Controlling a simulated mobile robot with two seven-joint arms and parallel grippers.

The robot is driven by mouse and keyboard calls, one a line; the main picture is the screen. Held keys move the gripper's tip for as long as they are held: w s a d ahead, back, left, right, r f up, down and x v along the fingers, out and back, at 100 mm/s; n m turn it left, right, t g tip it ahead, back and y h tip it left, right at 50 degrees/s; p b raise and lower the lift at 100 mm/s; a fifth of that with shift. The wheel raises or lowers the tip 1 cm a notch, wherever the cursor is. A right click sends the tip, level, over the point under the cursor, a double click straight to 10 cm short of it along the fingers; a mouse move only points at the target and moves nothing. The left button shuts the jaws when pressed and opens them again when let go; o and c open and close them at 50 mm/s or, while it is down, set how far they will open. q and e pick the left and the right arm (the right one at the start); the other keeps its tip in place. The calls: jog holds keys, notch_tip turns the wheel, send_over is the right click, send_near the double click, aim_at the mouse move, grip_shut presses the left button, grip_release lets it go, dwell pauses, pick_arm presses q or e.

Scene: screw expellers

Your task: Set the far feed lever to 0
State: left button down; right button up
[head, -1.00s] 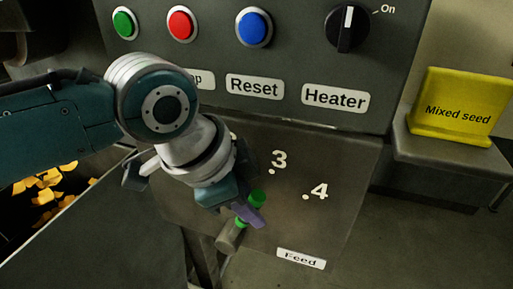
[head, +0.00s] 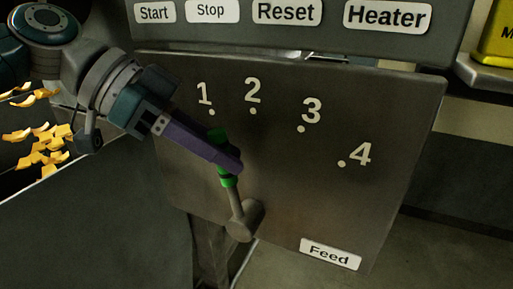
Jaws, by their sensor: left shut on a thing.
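The feed lever (head: 236,203) stands on a grey plate (head: 310,195) with a label reading Feed (head: 331,254). Its green grip shows above and below my fingers. From its round pivot at the bottom, it tilts up and slightly left, roughly toward the dot of the 1 mark (head: 205,93). The marks 2 (head: 252,91), 3 (head: 312,111) and 4 (head: 360,153) run to the right. No 0 mark is visible; my gripper and arm cover the plate's left part. My left gripper (head: 226,160), with purple fingers, is shut on the lever's green grip. My right gripper is out of view.
Above the plate is a panel with labels Start, Stop, Reset and Heater (head: 387,16). An open bin with orange chips (head: 40,145) lies at the left, behind my arm. A yellow sign (head: 495,35) stands on a ledge at the upper right.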

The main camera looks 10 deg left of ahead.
pick_arm(q)
jog(key=shift+w+a, duration=0.1)
jog(key=shift+a, duration=0.15)
jog(key=c, duration=1)
grip_release()
jog(key=shift+o, duration=0.2)
jog(key=b+v, duration=0.1)
jog(key=v, duration=0.9)
jog(key=shift+f, duration=0.15)
jog(key=shift+a, duration=0.1)
jog(key=shift+c, duration=0.4)
